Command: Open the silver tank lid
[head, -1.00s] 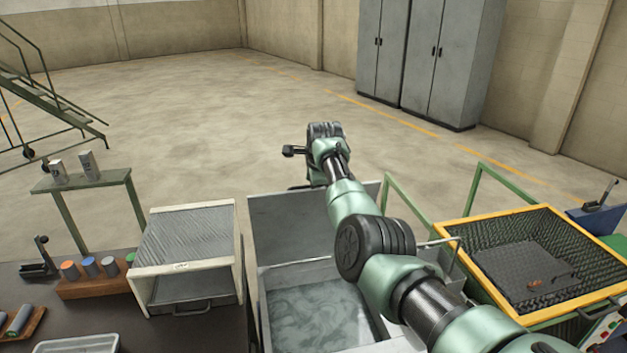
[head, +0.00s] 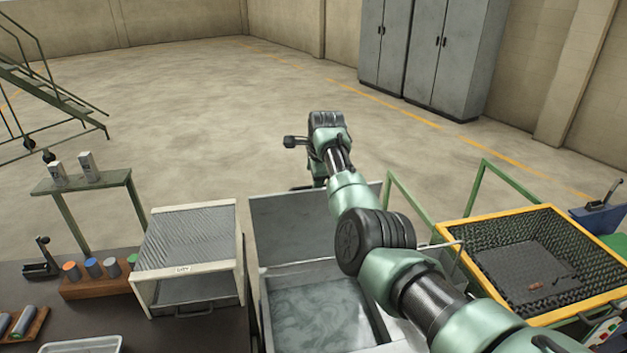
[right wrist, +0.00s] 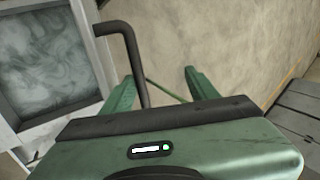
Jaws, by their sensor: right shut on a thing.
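The silver tank (head: 380,318) stands open in the head view, with greyish swirling liquid inside. Its flat silver lid (head: 285,222) stands raised at the tank's far side. In the right wrist view, the gripper's green fingers (right wrist: 160,93) show with a dark bent handle bar (right wrist: 129,50) running down beside the left finger. The exact contact is partly hidden by the gripper body. The tank also shows at left (right wrist: 62,120). My left gripper is out of view.
A yellow-rimmed mesh basket (head: 455,228) stands right of the tank. A white-framed box (head: 140,277) is close on its left, on a dark table (head: 95,305) with several small cylinders. Open floor lies beyond, with grey cabinets (head: 440,50) at the back.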

